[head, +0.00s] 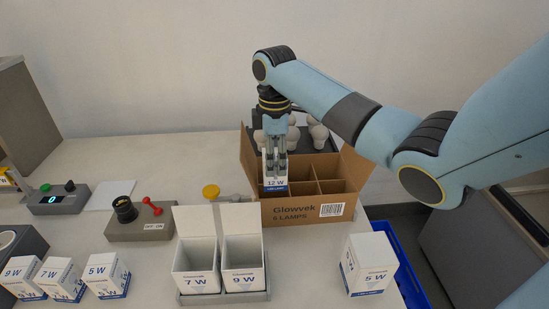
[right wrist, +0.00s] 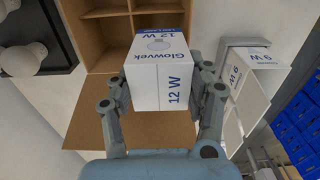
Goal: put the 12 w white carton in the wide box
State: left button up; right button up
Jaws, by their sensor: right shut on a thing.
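The white 12 W carton (head: 275,184) with a blue band is held upright by my right gripper (head: 275,160), whose fingers are shut on its sides. In the right wrist view the same carton (right wrist: 160,75) sits between the fingers of the gripper (right wrist: 163,98). The wide brown box (head: 300,214), marked Glowvek 6 lamps, stands open with cardboard dividers. The carton is over its left part, just behind the front wall; how far it reaches in cannot be told. The visible compartments on the right look empty. In the wrist view the box (right wrist: 100,58) lies beyond the carton. My left gripper is not in view.
A grey tray (head: 225,297) with open 7 W and 9 W cartons stands in front of the box. A 5 W carton (head: 367,264) stands at the right, near a blue crate (head: 407,270). Bulbs sit on a black holder (head: 323,147) behind. Several cartons stand far left.

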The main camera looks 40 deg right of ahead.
aim_at(275, 180)
dwell(0.3)
jog(key=shift+f+b, duration=0.35)
jog(key=shift+f, duration=0.55)
jog(key=shift+f+b, duration=1.25)
jog(key=shift+f, duration=1.25)
jog(key=o, duration=0.9)
notch_tip(275, 180, up, 9)
jog(key=p, duration=1)
jog(key=shift+p, duration=0.35)
